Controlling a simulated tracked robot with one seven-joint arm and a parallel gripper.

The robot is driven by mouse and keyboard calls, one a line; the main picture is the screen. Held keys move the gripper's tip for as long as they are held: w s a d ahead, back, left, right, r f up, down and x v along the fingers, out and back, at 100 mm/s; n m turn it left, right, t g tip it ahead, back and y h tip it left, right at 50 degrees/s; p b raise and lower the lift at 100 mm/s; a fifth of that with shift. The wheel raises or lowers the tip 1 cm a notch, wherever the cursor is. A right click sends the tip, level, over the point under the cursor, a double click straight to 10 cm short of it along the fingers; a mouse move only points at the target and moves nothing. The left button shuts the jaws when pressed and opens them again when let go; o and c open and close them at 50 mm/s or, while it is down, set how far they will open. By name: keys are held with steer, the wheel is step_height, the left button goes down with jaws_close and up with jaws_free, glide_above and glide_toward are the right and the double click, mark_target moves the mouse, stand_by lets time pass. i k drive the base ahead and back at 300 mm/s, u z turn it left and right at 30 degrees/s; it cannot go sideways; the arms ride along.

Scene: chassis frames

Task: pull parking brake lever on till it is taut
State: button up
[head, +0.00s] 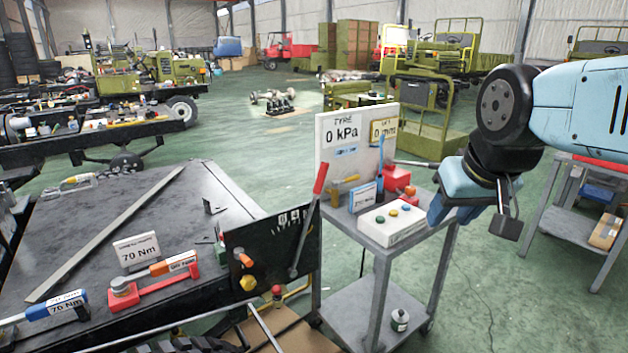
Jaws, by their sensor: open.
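The parking brake lever (306,232) is a grey rod with a red grip (320,177). It stands in front of a black plate (262,250) with pale markings along its top edge, and leans to the right at the top. My gripper (440,205) has light blue fingers and hangs at the right, over the edge of the grey cart. It is open, with nothing seen between the fingers, and well apart from the lever. Part of the gripper is turned away from view.
A grey cart (345,225) right of the lever carries a button box (392,222) and a tall display reading 0 kPa (342,132). At left, a dark bench (150,215) holds a red tool (150,292) and 70 Nm signs.

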mark_target(292, 272)
steer(key=i, duration=0.9)
steer(key=z, duration=0.05)
